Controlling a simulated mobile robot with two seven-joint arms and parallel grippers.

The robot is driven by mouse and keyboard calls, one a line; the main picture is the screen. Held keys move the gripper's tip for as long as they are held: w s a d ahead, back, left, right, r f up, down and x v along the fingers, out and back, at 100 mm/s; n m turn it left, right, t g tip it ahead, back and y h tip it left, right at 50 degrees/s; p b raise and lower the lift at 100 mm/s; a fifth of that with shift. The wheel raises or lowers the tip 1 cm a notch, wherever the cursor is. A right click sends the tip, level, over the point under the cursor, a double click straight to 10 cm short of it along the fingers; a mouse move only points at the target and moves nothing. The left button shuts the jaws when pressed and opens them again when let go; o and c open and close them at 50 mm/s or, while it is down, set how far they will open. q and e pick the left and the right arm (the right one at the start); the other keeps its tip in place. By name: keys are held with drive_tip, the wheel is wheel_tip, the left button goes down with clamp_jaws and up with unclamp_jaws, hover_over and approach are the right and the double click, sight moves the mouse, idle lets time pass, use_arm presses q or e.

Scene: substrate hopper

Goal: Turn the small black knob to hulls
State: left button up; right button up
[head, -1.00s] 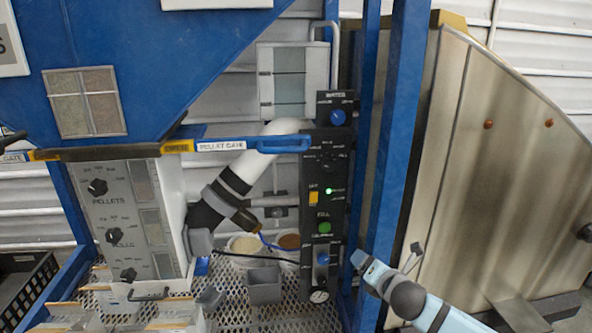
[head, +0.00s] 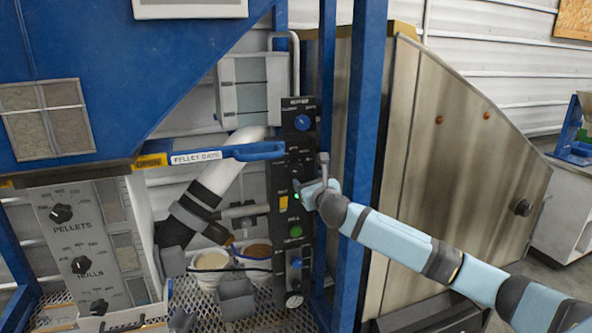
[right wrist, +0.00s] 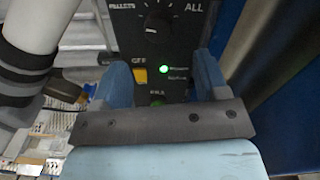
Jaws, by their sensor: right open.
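The small black knob (right wrist: 157,24) is on the dark control panel (head: 283,215), with the labels PELLETS to its left and ALL to its right in the right wrist view. In the head view the knob (head: 297,166) is small and dark, and its setting cannot be read. My right gripper (head: 311,189) is in front of the panel, just below the knob. In the right wrist view its two blue fingers (right wrist: 162,80) are apart with nothing between them, below the knob and apart from it. My left gripper is not in view.
A yellow switch (right wrist: 140,76) and a lit green lamp (right wrist: 164,69) are below the knob. A blue knob (head: 302,122) is above it. A blue post (head: 358,130) stands right of the panel, and a blue pellet gate handle (head: 255,151) juts out at left.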

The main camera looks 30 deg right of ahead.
sight(298, 170)
drive_tip(key=x, duration=0.9)
drive_tip(key=shift+w+a+p, duration=0.15)
drive_tip(key=shift+a+p, duration=0.05)
drive_tip(key=shift+p, duration=0.15)
drive_tip(key=c, duration=0.9)
